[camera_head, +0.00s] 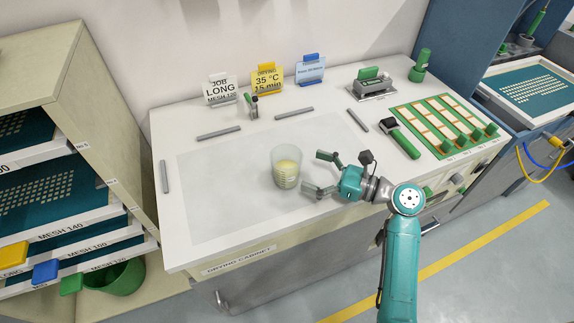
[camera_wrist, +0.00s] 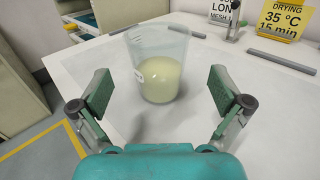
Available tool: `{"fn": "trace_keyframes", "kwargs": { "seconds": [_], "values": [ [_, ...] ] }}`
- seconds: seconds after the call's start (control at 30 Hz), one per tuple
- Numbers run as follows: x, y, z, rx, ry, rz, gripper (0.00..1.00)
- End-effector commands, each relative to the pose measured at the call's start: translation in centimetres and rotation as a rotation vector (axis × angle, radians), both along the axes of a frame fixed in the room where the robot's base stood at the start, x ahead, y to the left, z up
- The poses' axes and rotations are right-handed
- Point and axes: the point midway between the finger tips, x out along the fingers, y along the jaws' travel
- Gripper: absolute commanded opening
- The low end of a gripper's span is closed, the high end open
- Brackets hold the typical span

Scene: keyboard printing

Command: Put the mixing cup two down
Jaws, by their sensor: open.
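The mixing cup (camera_head: 287,168) is a clear cup with pale yellow-green contents in its lower part. It stands upright on the pale mat (camera_head: 222,205) on the white worktop. In the wrist view the cup (camera_wrist: 160,70) stands beyond my fingers, near the middle, with a small white label on its left side. My gripper (camera_head: 322,173) is to the right of the cup in the head view, fingers spread wide and apart from it. In the wrist view my open gripper (camera_wrist: 160,95) has nothing between its pads. No second mixing cup is clearly visible.
Grey bars (camera_head: 295,113) lie around the mat. A green roller (camera_head: 403,140) and a green rack (camera_head: 445,125) are at right. A shelf of screens (camera_head: 60,200) is at left. The mat left of the cup is clear.

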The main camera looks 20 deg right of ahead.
Motion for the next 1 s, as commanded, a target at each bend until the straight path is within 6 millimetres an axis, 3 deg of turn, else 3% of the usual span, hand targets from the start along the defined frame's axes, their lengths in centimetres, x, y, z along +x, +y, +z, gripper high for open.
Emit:
{"fn": "trace_keyframes", "kwargs": {
  "seconds": [0.6,0.93,1.0],
  "values": [
    [4.4,4.6,-0.2,-0.002,-0.001,0.001,1.00],
    [4.8,5.0,-0.2,-0.002,-0.001,-0.002,1.00],
    [4.8,5.0,-0.2,-0.002,-0.001,-0.002,0.85]
  ]
}}
